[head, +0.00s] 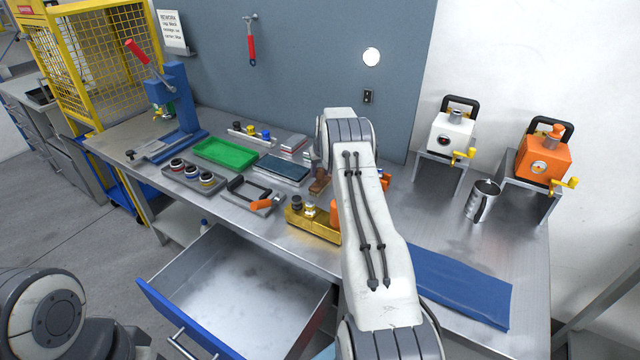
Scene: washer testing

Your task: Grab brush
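No brush shows clearly. A small brown, wood-coloured item (320,183) lies on the bench just left of my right arm and is partly hidden; it may be the brush, but I cannot tell. My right arm reaches up over the bench, and its wrist bends down behind the forearm. The fingertips of my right gripper are hidden by the arm, so its opening and any contact cannot be seen. My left arm shows only as a rounded joint at the lower left, and its gripper is out of view.
The metal bench (392,213) holds a green tray (226,152), an orange-handled tool (262,204), a yellow block (312,226) and a blue cloth (460,285). A metal cup (483,200) stands at right. An open, empty drawer (235,300) juts out in front.

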